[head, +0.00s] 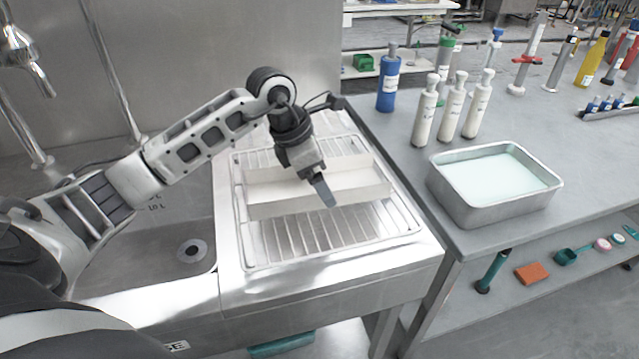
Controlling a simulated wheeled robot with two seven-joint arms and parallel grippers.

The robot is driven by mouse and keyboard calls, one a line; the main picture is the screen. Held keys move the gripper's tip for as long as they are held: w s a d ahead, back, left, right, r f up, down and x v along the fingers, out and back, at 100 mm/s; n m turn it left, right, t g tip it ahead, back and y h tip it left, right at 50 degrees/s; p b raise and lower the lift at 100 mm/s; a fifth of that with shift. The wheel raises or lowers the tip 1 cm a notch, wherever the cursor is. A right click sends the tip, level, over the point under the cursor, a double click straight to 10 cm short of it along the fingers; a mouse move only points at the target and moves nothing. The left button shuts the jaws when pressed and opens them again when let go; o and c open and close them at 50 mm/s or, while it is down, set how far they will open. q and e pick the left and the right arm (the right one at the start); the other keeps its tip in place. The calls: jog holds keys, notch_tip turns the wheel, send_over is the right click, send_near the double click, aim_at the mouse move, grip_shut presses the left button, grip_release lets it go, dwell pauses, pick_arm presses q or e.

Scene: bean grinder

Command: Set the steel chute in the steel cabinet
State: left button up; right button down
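A long pale trough-like piece (280,206), possibly the steel chute, lies crosswise on a wire rack (335,246) on the steel counter. My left gripper (323,192) points down over its middle, in front of part of it. The fingers overlap from this angle, so I cannot tell whether they are open or shut, or touching the piece. My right gripper is not in view. Nothing in view can be clearly made out as the steel cabinet.
A sink basin (150,245) with taps lies left of the rack. On the grey bench at right stand a steel tray (470,208) of pale liquid, several white bottles (452,108) and a blue bottle (388,80). A lower shelf holds an orange sponge (532,273) and small tools.

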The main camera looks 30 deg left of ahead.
pick_arm(q)
jog(key=shift+f, duration=1.5)
jog(key=o, duration=1.1)
jog(key=shift+c, duration=0.2)
